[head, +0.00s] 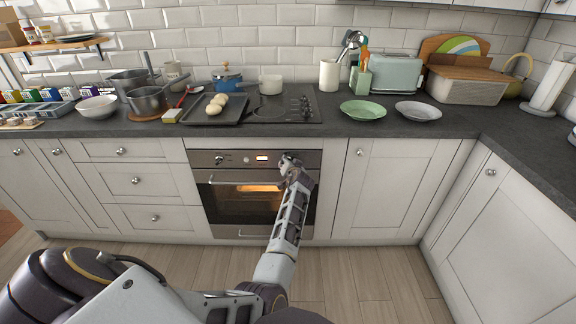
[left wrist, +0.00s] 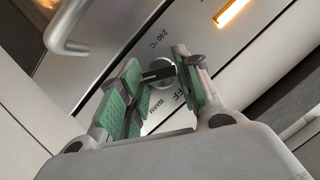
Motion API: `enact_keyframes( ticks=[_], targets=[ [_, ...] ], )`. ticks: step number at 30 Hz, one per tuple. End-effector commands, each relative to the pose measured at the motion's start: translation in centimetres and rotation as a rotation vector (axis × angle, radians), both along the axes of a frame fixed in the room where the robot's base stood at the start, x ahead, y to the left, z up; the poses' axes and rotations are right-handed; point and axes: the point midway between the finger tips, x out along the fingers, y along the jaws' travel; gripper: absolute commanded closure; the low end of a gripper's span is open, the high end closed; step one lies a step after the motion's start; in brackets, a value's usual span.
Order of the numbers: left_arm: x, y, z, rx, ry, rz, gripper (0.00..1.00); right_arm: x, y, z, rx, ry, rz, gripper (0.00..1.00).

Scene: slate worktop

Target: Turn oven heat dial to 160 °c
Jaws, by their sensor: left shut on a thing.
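My left gripper (head: 289,162) is at the right end of that strip and hides the dial there in the head view. In the left wrist view, the silver heat dial (left wrist: 161,66) with a dark bar sits between the green finger pads. My left gripper (left wrist: 158,82) is shut on it. Labels "240 °C" and "WARM", and a partly covered "OFF", show around the dial; its exact setting is unclear. My right gripper is in neither view.
Another knob (head: 219,159) and a lit display (head: 262,158) sit left of my gripper on the control strip. The oven door handle (head: 235,182) runs just below. A baking tray (head: 214,111) and pots stand on the worktop above. The floor in front is clear.

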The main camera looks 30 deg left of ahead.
Motion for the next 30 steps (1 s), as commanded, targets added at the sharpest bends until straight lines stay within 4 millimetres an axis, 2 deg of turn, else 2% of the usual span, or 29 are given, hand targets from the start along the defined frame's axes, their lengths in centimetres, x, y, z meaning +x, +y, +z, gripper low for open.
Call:
enact_keyframes(
  ticks=[7,8,12,30],
  targets=[
    [-0.02,-0.07,-0.14,-0.002,0.002,-0.001,0.9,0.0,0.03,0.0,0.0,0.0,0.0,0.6],
    [-0.02,-0.07,-0.14,-0.002,0.002,-0.001,0.62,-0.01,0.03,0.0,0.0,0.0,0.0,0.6],
    [-0.01,-0.04,-0.1,-0.001,0.001,0.0,0.45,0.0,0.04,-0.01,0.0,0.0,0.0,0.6],
    [-0.41,-0.45,0.13,-0.001,0.0,-0.001,0.45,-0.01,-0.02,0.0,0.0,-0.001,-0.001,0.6]
  ],
)
